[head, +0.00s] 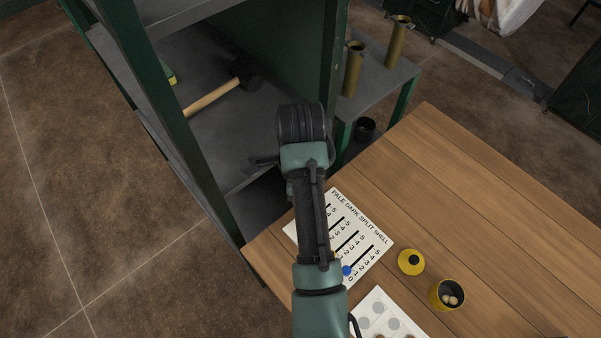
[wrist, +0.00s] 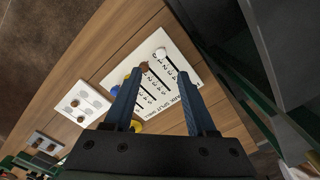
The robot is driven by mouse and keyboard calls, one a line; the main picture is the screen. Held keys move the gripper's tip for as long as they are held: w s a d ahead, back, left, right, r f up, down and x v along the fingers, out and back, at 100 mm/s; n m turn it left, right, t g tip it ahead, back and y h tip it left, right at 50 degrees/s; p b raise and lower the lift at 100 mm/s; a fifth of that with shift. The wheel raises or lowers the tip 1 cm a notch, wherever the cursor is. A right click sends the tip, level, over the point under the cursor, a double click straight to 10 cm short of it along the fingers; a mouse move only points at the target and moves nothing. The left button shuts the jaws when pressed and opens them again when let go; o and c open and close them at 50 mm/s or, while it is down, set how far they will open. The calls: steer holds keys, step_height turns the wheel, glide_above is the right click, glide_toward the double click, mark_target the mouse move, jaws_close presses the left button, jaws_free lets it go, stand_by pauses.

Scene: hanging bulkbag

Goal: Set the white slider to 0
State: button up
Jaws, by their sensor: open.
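The white slider panel (head: 366,252) lies on the wooden table, its heading reading "PALE DARK SPLIT SHELL". In the wrist view, the white slider knob (wrist: 160,53) sits at the slot end away from the heading, roughly in line with the brown knob (wrist: 144,66) and the blue knob (wrist: 115,90). The number beside it is too small to read. In the head view my arm hides the white knob; the blue knob (head: 347,270) shows by its 0. My gripper (wrist: 160,77) is open above the panel, with nothing between its fingers.
A yellow lid (head: 411,262) and a yellow cup (head: 448,294) holding small round pieces stand right of the panel. A white card with grey circles (head: 378,313) lies at the near edge. A green-framed shelf (head: 150,90) with a hammer (head: 225,90) stands at the left.

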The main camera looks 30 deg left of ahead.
step_height(320, 180, up, 2)
steer(key=shift+r, duration=0.15)
stand_by(0.5)
